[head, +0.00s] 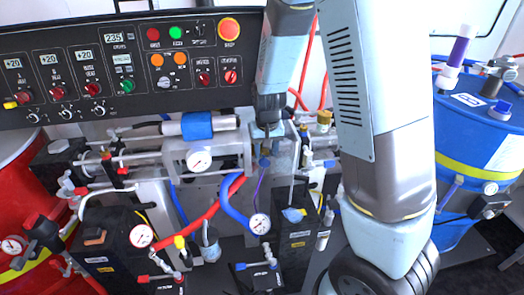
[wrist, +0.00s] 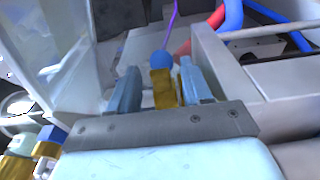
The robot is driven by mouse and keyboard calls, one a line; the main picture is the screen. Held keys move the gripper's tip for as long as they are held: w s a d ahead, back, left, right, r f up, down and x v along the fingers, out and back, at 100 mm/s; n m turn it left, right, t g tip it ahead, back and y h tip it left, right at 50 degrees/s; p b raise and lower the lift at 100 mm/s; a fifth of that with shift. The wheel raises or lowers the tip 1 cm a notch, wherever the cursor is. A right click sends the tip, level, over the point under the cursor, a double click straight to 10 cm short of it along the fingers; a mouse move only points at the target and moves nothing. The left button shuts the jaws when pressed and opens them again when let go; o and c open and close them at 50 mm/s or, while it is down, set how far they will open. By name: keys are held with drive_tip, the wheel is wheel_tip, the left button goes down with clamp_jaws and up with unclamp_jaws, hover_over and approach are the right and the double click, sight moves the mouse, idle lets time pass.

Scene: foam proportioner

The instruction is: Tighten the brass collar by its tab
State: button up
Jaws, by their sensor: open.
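In the wrist view, a brass-coloured piece (wrist: 164,90) with a blue rounded end (wrist: 161,60) stands between the two fingers of my gripper (wrist: 160,70). It looks like the collar's tab, but the collar's ring is not clear. The fingers are apart, one on each side; the right finger is close to the brass, and I cannot tell whether it touches. In the head view my gripper (head: 267,141) reaches down at the clear-sided housing, with the blue end (head: 265,162) just below it. My own wrist hides much of the brass part there.
A clear panel (wrist: 60,45) stands left of the fingers and a grey block (wrist: 225,75) right of them. Blue-and-brass fittings (wrist: 50,140) are at lower left. Red hose (head: 215,215) and blue hose (head: 232,205) run below the housing. A gauge (head: 199,160) is left of my gripper.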

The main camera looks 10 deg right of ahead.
drive_tip(key=shift+r, duration=0.1)
wheel_tip(320, 180, up, 13)
drive_tip(key=s, duration=0.1)
drive_tip(key=shift+s+r, duration=0.2)
drive_tip(key=shift+s, duration=0.2)
drive_tip(key=shift+c, duration=0.3)
